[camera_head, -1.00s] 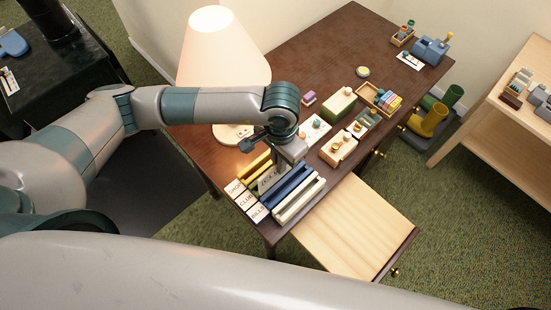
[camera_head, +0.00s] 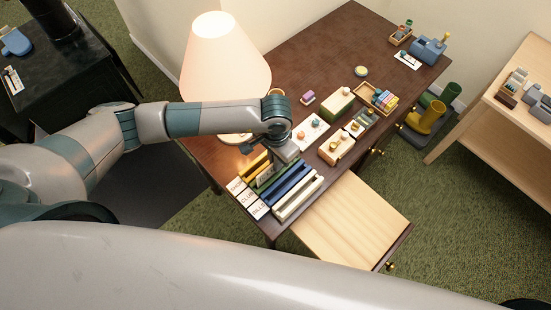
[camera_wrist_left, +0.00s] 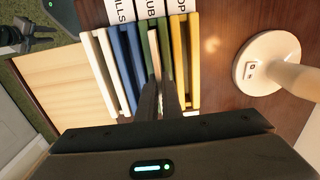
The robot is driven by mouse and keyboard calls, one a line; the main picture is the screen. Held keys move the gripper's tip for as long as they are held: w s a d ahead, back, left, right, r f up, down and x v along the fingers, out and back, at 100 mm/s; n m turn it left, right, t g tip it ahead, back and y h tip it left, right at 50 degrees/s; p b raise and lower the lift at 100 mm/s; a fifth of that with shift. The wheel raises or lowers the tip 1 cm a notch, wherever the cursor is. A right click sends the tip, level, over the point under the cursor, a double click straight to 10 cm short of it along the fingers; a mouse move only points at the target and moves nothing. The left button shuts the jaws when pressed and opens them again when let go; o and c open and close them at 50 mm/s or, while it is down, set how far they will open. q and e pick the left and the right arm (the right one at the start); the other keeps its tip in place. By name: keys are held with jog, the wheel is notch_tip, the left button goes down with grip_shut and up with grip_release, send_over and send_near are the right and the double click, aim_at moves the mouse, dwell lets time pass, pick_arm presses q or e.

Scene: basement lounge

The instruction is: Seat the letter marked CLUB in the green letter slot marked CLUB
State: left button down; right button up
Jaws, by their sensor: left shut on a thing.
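My left gripper (camera_head: 276,167) is shut on a letter and points down over the rack of letter slots on the desk. In the left wrist view the letter (camera_wrist_left: 154,48) is a thin beige strip between the fingertips (camera_wrist_left: 158,85). It lines up with the green slot (camera_wrist_left: 139,62), between its green walls; how deep it sits is unclear. The green slot also shows in the head view (camera_head: 268,184), partly hidden by the gripper. The CLUB label (camera_head: 247,197) lies at its near end. A dark shape, apparently my right gripper (camera_wrist_left: 38,36), shows at the left wrist view's upper left.
The yellow slot (camera_head: 253,166) stands on one side; the blue slot (camera_head: 287,187) and the white slot (camera_head: 299,200) stand on the other. A lamp (camera_head: 222,65) stands behind the gripper. An open drawer (camera_head: 352,222) juts out to the right. Small desk items (camera_head: 336,147) stand beyond the rack.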

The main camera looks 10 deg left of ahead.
pick_arm(q)
jog(key=shift+f, duration=0.2)
jog(key=shift+f, duration=0.15)
jog(key=shift+b, duration=0.35)
jog(key=c, duration=1.9)
grip_release()
jog(key=shift+c, duration=0.2)
